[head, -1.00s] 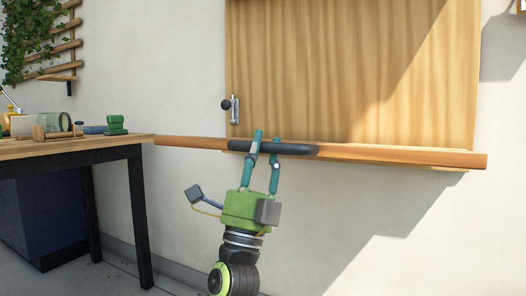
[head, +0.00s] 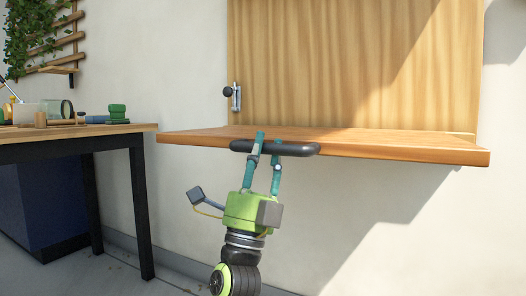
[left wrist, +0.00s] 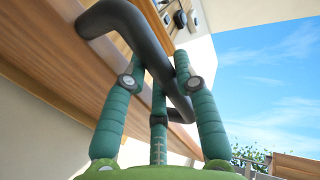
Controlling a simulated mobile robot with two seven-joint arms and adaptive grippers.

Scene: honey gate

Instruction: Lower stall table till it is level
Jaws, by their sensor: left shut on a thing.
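The stall table (head: 400,144) is a wooden board against the wooden wall panel. In the head view it looks close to level, with its top surface showing as a thin band; I cannot tell whether it is exactly level. A dark bar handle (head: 300,150) runs along its front edge. My left gripper (head: 265,150) comes from below and is shut on the handle, left of the table's middle. In the left wrist view the fingers (left wrist: 157,72) sit on either side of the dark handle (left wrist: 120,18), beside the wooden board (left wrist: 55,70). My right gripper is not in view.
A metal latch with a dark knob (head: 235,95) is on the panel's left edge. A workbench (head: 60,133) with several items stands at the left, close to the table's left end. Below the table, the wall and floor look clear.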

